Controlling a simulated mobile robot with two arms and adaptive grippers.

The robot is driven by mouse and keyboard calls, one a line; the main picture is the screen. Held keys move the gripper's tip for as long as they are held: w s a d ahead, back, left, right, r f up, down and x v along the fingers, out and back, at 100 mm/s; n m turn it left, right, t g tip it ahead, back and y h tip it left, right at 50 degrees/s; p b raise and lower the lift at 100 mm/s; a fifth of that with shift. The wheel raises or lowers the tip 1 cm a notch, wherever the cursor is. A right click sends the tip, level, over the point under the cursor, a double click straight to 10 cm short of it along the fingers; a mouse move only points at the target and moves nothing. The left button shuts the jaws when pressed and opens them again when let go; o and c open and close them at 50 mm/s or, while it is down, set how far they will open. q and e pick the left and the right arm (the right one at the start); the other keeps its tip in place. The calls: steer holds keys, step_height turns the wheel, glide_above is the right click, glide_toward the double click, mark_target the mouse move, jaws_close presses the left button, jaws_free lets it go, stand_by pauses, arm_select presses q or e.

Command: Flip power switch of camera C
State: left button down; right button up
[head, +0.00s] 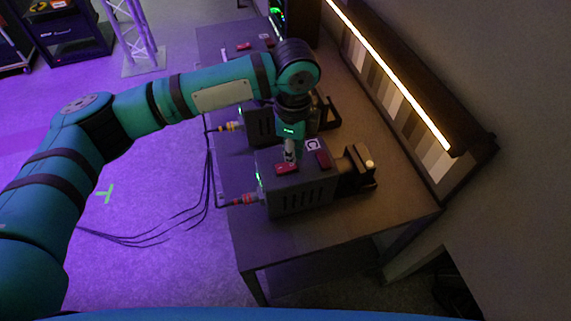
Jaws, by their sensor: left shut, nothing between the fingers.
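Camera C (302,196) is a dark grey box near the table's front end, with a white "C" label (312,145) on top and a lens at its right. My left gripper (290,158) points down, shut and empty, right at the left red switch. I cannot tell whether its fingertips touch the switch. My right gripper is not in view.
A cable with a red plug (240,200) enters camera C's left side. Another camera (259,125) with a yellow plug stands behind, partly hidden by my arm. A lit chart board (400,100) lines the table's right side. The table's (270,243) front end is bare.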

mark_target(292, 164)
arm_select(q)
steer(key=shift+f, duration=1.2)
stand_by(0.7)
steer(key=shift+r, duration=0.1)
step_height(292, 164, up, 7)
steer(key=p, duration=0.7)
steer(key=shift+p, duration=0.35)
